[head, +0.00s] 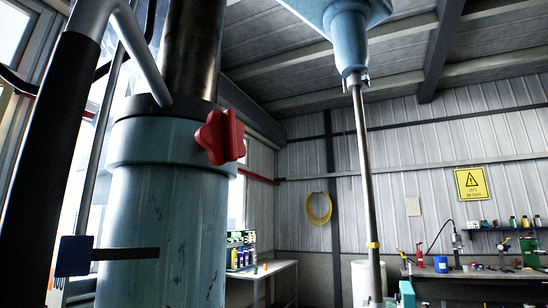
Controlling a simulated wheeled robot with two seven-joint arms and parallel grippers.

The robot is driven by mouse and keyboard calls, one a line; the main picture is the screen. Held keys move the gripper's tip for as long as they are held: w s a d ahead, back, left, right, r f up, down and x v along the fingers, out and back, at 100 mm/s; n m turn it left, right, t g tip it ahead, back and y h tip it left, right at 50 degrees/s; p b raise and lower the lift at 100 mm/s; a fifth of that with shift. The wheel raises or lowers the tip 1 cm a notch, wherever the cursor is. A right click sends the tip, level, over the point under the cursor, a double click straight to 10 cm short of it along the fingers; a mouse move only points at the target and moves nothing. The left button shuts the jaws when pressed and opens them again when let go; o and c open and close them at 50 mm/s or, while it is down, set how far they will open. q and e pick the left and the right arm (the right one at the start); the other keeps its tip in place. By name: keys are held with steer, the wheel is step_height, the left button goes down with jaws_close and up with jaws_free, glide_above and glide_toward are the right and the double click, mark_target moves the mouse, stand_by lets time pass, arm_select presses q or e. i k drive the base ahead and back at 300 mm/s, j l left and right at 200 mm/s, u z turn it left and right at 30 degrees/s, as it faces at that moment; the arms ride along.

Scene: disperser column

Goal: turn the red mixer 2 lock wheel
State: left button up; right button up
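The red lock wheel (221,137) is a lobed knob on the right side of the collar of a thick blue column (160,215). A dark steel post (192,50) rises out of the collar. Neither of my grippers shows in the head view, and nothing is touching the wheel.
A mixer shaft (363,180) hangs from a blue head (347,35) to the right. A black bar and grey tubes stand close on the left, with a small blue block (74,256) before the column. Workbenches (480,273) stand at the back. The space right of the wheel looks clear.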

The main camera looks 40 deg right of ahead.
mark_target(221, 136)
steer(key=l+z, duration=0.15)
steer(key=z, duration=0.25)
steer(key=l+z, duration=0.2)
steer(key=z, duration=0.2)
